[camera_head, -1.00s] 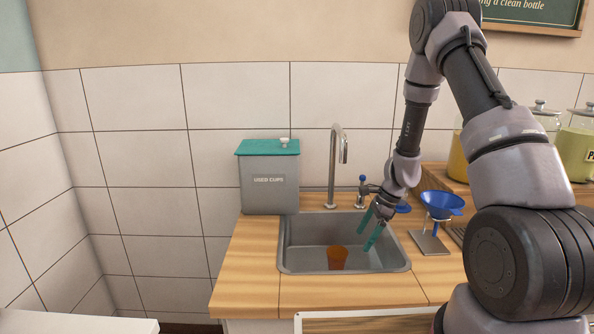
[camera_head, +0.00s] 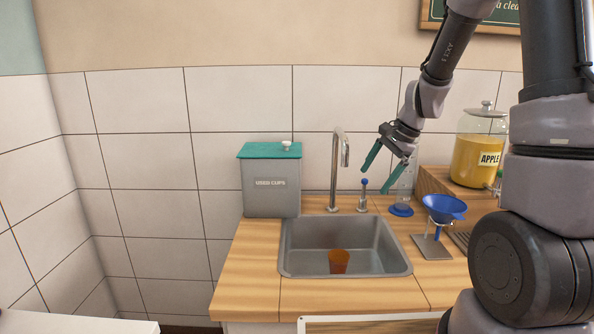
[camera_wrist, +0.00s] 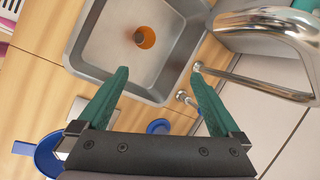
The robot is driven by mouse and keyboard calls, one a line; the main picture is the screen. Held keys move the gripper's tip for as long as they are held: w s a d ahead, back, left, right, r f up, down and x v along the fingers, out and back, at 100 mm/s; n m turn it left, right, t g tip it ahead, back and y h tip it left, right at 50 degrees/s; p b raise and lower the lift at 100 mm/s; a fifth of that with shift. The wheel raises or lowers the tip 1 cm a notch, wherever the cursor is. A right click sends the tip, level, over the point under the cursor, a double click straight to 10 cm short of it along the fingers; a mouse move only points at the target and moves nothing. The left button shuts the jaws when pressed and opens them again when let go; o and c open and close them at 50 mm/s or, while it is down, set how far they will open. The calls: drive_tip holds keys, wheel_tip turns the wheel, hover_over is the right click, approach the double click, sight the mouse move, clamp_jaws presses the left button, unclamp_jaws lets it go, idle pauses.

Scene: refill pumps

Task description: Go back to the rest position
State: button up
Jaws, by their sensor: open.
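My gripper (camera_head: 377,174) has two green fingers and is open and empty. In the head view it hangs in the air above the counter, right of the tap and above the back right of the sink. In the wrist view the gripper (camera_wrist: 158,100) shows both fingers spread apart with nothing between them. Below and beyond them lies the sink.
The tap (camera_head: 334,170) and a blue-topped lever (camera_head: 363,195) are close to my gripper. A used-cups bin (camera_head: 270,185) stands left, a blue funnel (camera_head: 443,207) on a stand and an apple jar (camera_head: 478,155) right.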

drive_tip(key=s+d+r+n+t+h, duration=0.2)
drive_tip(key=s+r+n, duration=0.6)
drive_tip(key=s+r, duration=1.2)
drive_tip(key=d+t, duration=0.1)
drive_tip(key=t, duration=0.1)
drive_tip(key=shift+t, duration=0.4)
drive_tip(key=shift+s+d+r, duration=0.1)
drive_tip(key=shift+c, duration=0.3)
